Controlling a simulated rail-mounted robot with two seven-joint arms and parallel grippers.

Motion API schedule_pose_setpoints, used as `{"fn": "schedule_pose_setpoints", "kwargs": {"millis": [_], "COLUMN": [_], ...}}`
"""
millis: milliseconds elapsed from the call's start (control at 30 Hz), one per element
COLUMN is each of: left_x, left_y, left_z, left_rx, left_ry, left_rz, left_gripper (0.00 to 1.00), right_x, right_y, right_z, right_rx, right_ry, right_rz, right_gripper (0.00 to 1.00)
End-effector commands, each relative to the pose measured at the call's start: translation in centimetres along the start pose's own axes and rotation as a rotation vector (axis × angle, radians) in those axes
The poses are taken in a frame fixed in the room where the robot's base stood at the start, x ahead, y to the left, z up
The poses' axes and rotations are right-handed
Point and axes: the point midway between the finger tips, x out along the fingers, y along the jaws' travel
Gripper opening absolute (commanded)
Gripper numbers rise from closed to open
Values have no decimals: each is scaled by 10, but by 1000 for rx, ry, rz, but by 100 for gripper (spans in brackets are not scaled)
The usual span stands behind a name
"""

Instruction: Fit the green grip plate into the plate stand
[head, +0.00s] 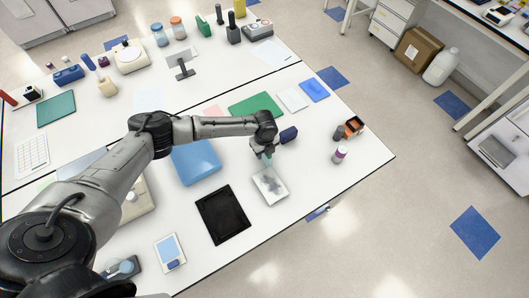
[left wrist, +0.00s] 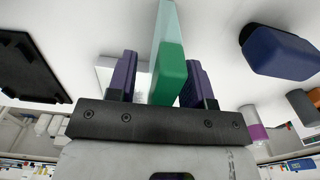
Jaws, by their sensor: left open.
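The green grip plate shows in the left wrist view as a green grip block (left wrist: 168,75) with a pale translucent plate beyond it. In the head view only a small greenish bit of it (head: 267,161) shows below my gripper. My left gripper (left wrist: 160,80) is open, with its two purple fingers on either side of the green block; a gap shows at the left finger, and contact at the right one is unclear. A white, grey-patched tray-like piece (head: 270,187), which may be the plate stand, lies just below the gripper in the head view. My right gripper is not in view.
A black tray (head: 222,215) lies left of the white piece, and a blue box (head: 195,162) behind it. A dark blue object (head: 289,134) is close to my gripper's right. A purple-banded bottle (head: 340,154) stands near the table's right edge. White table between is clear.

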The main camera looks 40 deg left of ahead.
Motion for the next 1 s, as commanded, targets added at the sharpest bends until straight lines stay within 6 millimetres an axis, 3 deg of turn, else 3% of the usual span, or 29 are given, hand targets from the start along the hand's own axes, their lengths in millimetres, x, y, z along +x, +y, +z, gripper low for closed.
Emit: {"fn": "schedule_pose_setpoints", "kwargs": {"millis": [233, 733, 1000], "left_x": [1, 1, 0], "left_y": [0, 0, 0], "left_z": [0, 0, 0], "left_rx": [0, 0, 0], "left_ry": [0, 0, 0], "left_rz": [-1, 0, -1], "left_gripper": [47, 0, 0], "right_x": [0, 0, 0], "right_y": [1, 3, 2], "right_z": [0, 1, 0], "right_rx": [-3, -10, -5], "right_ry": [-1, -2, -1], "right_rz": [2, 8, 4], "right_gripper": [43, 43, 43]}}
